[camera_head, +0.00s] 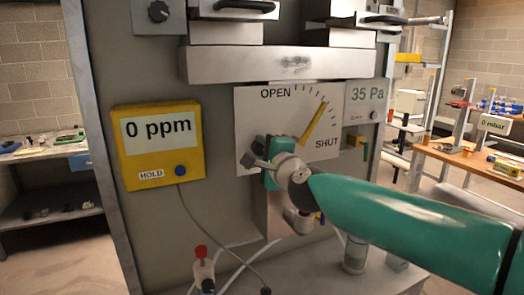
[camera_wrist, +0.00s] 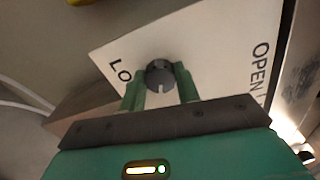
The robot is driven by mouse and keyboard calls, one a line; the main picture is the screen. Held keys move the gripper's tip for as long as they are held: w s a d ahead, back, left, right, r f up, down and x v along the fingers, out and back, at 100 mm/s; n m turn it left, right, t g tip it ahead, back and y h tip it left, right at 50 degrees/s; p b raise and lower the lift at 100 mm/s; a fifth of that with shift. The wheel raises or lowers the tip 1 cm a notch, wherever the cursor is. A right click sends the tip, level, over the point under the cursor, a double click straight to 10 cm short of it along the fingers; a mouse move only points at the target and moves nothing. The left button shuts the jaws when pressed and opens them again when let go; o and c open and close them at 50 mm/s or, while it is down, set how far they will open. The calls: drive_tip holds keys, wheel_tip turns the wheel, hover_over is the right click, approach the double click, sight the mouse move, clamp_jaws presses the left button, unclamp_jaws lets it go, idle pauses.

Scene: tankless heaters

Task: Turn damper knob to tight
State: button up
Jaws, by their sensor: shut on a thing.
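The damper panel (camera_head: 250,115) is a white plate lettered OPEN and SHUT, with tick marks between the words. A yellow pointer (camera_head: 315,123) lies across it, slanting up to the right between OPEN and SHUT. My gripper (camera_head: 252,160) is at the panel's lower left and hides the knob from the head view. In the wrist view, a round dark grey knob (camera_wrist: 160,73) with a pale slot sits between the two green fingers of my gripper (camera_wrist: 160,84). The fingers are shut on its sides. The letters LO show beside it, partly cut off by the finger.
A yellow meter (camera_head: 157,180) reading 0 ppm hangs left of the panel, its cable running down. A 35 Pa display (camera_head: 366,98) is at the right. A metal bar (camera_head: 280,64) crosses above. A red-topped valve (camera_head: 202,262) and pipes stand below.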

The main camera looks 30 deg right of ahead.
idle(0.4)
drive_tip(key=o, duration=1)
drive_tip(key=shift+c, duration=0.2)
drive_tip(key=shift+s, duration=0.15)
drive_tip(key=s, duration=1.3)
drive_tip(key=shift+s+a, duration=0.25)
drive_tip(key=shift+a, duration=0.2)
